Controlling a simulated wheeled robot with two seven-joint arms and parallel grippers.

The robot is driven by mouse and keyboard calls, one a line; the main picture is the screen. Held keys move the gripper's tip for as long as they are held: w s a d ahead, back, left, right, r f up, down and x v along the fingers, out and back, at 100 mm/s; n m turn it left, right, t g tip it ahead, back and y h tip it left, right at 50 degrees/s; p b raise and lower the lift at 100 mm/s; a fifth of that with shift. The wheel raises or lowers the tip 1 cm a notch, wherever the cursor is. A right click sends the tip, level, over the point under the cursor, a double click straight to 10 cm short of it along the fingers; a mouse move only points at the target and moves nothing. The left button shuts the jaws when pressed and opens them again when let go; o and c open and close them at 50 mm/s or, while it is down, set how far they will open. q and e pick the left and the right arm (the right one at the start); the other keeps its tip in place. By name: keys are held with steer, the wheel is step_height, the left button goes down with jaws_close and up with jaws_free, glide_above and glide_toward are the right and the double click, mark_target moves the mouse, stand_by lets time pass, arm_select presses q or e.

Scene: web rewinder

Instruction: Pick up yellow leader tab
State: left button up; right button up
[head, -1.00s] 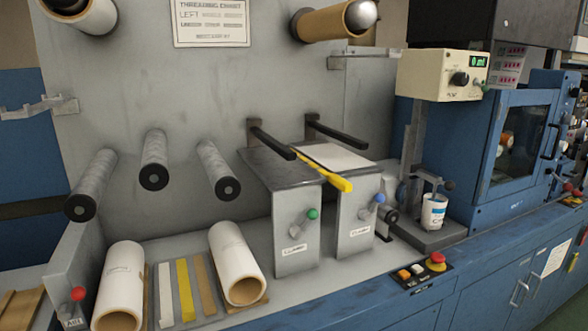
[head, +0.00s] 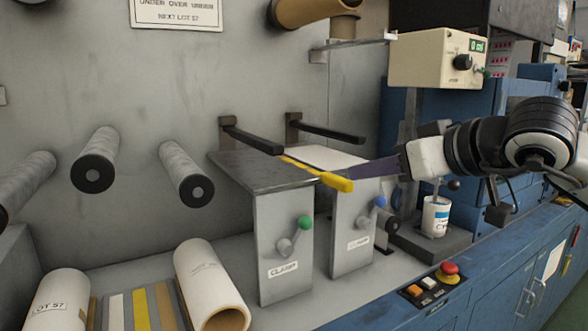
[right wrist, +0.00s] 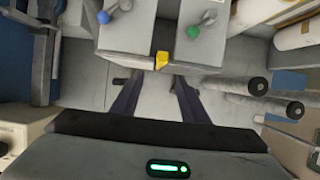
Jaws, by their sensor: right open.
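The yellow leader tab (head: 337,182) sticks out over the front edge of the gap between the two clamp blocks in the head view. Its end also shows in the right wrist view (right wrist: 162,60), ahead of my fingertips and roughly centred between them. My right gripper (head: 356,170) reaches in from the right, its dark fingers close to the tab's end. In the right wrist view my right gripper (right wrist: 158,80) is open with nothing between its fingers. I cannot tell whether a finger touches the tab. My left gripper is out of view.
The left clamp has a green knob (head: 305,222) and the right clamp a blue knob (head: 380,201). Two dark bars (head: 252,138) jut above the clamp tops. A white can (head: 436,216) stands below my right arm. White rolls (head: 205,275) lie at lower left.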

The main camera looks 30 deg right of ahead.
mark_target(340, 178)
steer(key=x, duration=0.4)
steer(key=p+x, duration=0.1)
steer(key=x, duration=0.4)
steer(key=shift+a+f, duration=0.1)
steer(key=shift+f, duration=0.2)
jaws_close()
